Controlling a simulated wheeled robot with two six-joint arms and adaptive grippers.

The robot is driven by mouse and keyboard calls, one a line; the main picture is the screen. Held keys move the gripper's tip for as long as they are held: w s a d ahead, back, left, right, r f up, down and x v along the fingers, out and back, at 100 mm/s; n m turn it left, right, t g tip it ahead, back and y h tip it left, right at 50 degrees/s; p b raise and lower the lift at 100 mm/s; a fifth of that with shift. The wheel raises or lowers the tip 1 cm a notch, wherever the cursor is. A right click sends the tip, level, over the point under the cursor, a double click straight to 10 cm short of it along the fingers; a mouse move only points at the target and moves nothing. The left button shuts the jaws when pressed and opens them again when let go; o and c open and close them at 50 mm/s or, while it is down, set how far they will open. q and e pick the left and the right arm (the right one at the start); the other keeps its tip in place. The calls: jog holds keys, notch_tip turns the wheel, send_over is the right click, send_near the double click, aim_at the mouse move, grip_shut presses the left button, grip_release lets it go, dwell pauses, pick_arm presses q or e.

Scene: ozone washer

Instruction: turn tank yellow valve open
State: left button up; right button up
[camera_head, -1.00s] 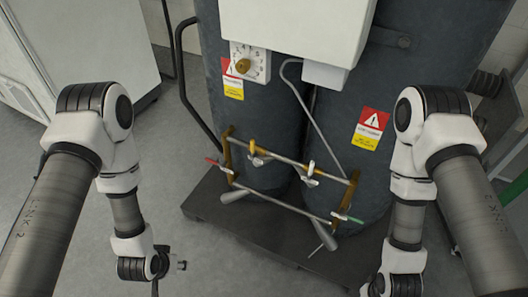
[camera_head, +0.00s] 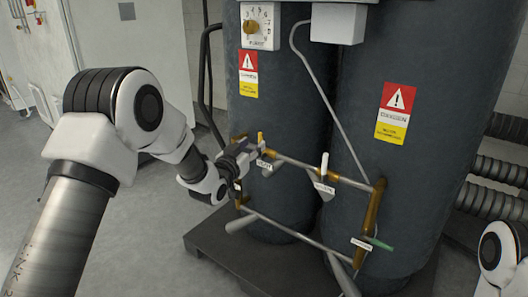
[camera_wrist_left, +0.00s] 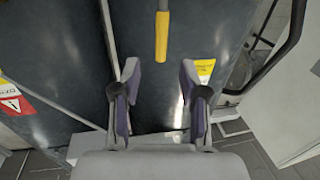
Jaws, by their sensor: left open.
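The yellow valve handle (camera_head: 261,139) stands up from the left part of the upper pipe (camera_head: 295,163) in front of the dark tanks. In the left wrist view the yellow handle (camera_wrist_left: 162,36) appears at the top middle, its lower end just ahead of the gap between the fingertips. My left gripper (camera_head: 247,156) is close to the left of this valve; in the left wrist view its fingers (camera_wrist_left: 160,70) are apart with nothing between them. Contact with the handle does not show. The gripper hides part of the left pipe end. My right gripper is out of view.
A white-handled valve (camera_head: 324,164) stands farther right on the upper pipe, and a green handle (camera_head: 379,244) is at the lower right. The tanks (camera_head: 415,150) are close behind the pipes. A dark base (camera_head: 215,245) is below. Open floor lies left.

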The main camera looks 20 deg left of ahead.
aim_at(259, 139)
pick_arm(q)
jog(key=w, duration=0.2)
jog(key=w+b, duration=0.1)
jog(key=w, duration=0.1)
jog(key=w+d, duration=0.1)
jog(key=w, duration=0.1)
jog(key=shift+f, duration=0.2)
jog(key=shift+w, duration=0.2)
jog(key=shift+r, duration=0.1)
grip_shut()
jog(key=shift+a, duration=0.1)
